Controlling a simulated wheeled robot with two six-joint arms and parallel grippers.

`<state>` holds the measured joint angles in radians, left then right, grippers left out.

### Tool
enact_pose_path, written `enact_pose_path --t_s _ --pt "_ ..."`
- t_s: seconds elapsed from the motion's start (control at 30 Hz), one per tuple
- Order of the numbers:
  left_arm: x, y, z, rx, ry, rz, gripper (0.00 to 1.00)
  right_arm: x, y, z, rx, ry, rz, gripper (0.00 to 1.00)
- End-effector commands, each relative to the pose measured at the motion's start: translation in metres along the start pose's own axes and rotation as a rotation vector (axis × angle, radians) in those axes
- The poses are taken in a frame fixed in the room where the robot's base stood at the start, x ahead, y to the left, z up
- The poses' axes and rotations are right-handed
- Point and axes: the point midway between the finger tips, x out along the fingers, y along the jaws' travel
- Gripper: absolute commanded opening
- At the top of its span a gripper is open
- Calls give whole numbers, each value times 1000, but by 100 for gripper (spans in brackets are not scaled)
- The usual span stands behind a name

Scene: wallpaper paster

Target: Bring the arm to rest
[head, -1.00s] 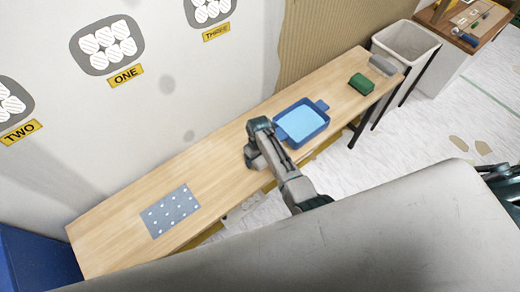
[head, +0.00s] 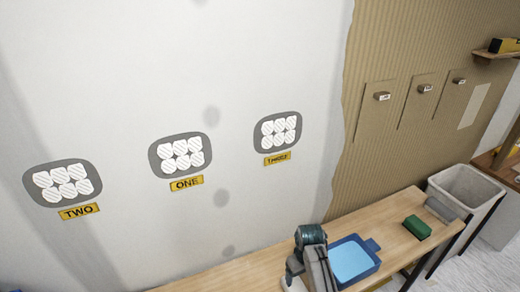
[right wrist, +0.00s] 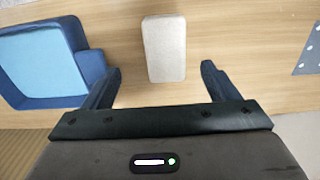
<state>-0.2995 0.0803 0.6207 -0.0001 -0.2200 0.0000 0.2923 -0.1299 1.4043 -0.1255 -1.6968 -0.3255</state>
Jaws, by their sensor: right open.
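My right gripper (head: 292,278) is at the wooden bench, just left of the blue tray (head: 374,249), with its fingers largely hidden in the head view. In the right wrist view the gripper (right wrist: 160,72) is open, with its two dark fingers wide apart. A pale beige block (right wrist: 166,45) lies on the bench between and beyond the fingertips, touching neither finger. The blue tray with its light blue inside (right wrist: 32,58) is left of the fingers there. My left gripper is in neither view.
The bench (head: 397,213) runs along the wall; a green block (head: 417,227) and a grey bin (head: 466,186) are at its right. Wall patches are labelled TWO (head: 79,211), ONE (head: 187,183) and THREE (head: 278,158). A dotted grey sheet (right wrist: 308,55) lies right of the gripper.

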Motion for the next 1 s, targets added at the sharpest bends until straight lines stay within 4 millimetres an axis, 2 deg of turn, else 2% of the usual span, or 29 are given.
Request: enact_pose_path --t_s 0.07,0.17,0.37,0.5,0.6,0.8,1.0 --pt "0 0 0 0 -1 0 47 3 2 9 12 3 4 81" --pt "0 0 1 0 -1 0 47 7 7 35 47 22 18 81" --pt "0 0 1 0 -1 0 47 2 17 124 150 92 70 81" --pt "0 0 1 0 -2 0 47 -18 17 186 203 147 106 81" --pt "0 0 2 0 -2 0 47 -35 13 218 226 183 121 81" --pt "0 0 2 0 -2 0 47 -64 5 260 247 231 137 81" --pt "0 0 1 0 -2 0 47 -88 -3 287 256 266 143 81"
